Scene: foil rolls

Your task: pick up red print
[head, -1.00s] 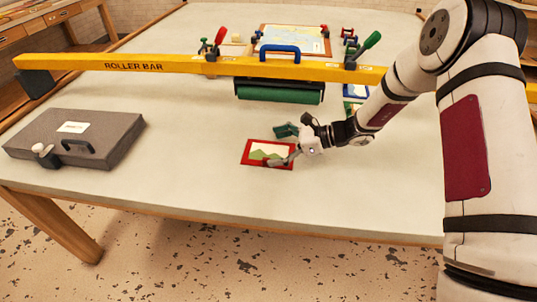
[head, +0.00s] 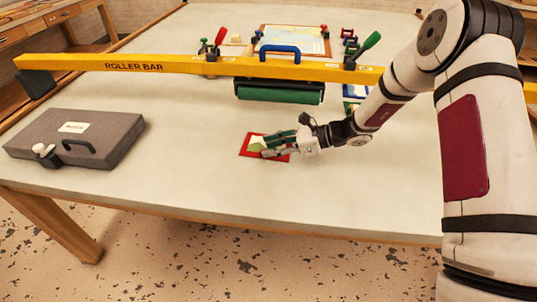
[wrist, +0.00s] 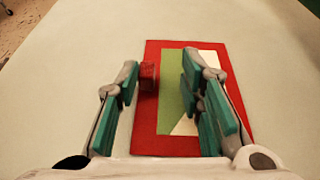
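The red print (head: 253,142) lies flat on the table, a red-bordered card with a green and white picture. In the wrist view the print (wrist: 171,102) has a small raised red tab (wrist: 148,76) at its left border. My gripper (head: 272,147) is low over the print, and its fingers hide part of it. In the wrist view my gripper (wrist: 160,72) is partly open with teal pads. The tab is between the fingers, close to or touching the left one, with a gap to the right one.
A yellow roller bar (head: 180,65) with a green roller (head: 280,94) spans the table behind the print. A grey case (head: 75,137) lies at left. A framed map (head: 290,36) and clamps stand beyond the bar. The table around the print is clear.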

